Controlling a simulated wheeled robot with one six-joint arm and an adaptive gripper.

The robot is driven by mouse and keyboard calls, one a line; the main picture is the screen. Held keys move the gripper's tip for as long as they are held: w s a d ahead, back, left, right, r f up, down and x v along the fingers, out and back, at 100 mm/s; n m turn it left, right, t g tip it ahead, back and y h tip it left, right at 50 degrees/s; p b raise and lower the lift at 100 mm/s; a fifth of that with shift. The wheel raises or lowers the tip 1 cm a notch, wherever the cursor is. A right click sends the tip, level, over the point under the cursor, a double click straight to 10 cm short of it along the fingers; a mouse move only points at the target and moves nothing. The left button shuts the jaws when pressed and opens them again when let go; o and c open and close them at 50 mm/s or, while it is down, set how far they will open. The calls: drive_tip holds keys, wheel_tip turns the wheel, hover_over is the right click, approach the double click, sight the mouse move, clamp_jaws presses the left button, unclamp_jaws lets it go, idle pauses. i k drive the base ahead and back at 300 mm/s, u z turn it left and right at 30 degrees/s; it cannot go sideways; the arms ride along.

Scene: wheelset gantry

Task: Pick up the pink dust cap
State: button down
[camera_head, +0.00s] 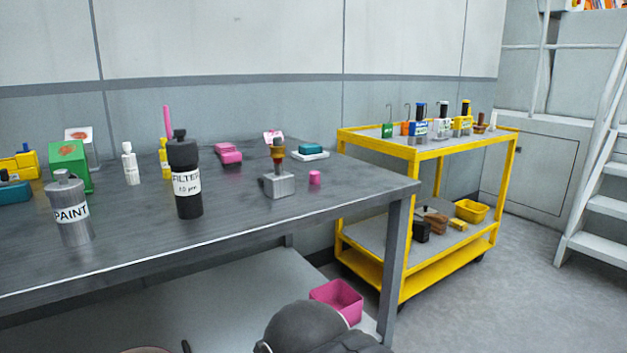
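A small pink cap (314,178), likely the dust cap, stands on the grey table (340,200) near its right end. It is just right of a grey metal block (279,184) that has an amber and dark fitting (278,153) upright on it. The cap is apart from the block and nothing covers it. A dark rounded part of my own arm shows at the bottom middle of the picture. My gripper's fingers are not in view.
A black filter bottle (187,195) and a grey paint can (72,215) stand left on the table. A pink object (229,153) and a teal object on a white dish (310,155) lie behind. A yellow cart (411,155) stands right. A pink bin (338,297) sits below.

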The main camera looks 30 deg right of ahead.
sight(314, 175)
drive_tip(key=z, duration=0.4)
drive_tip(key=k, duration=0.5)
drive_tip(key=z, duration=1.5)
drive_tip(key=i, duration=1.5)
drive_tip(key=u, duration=0.85)
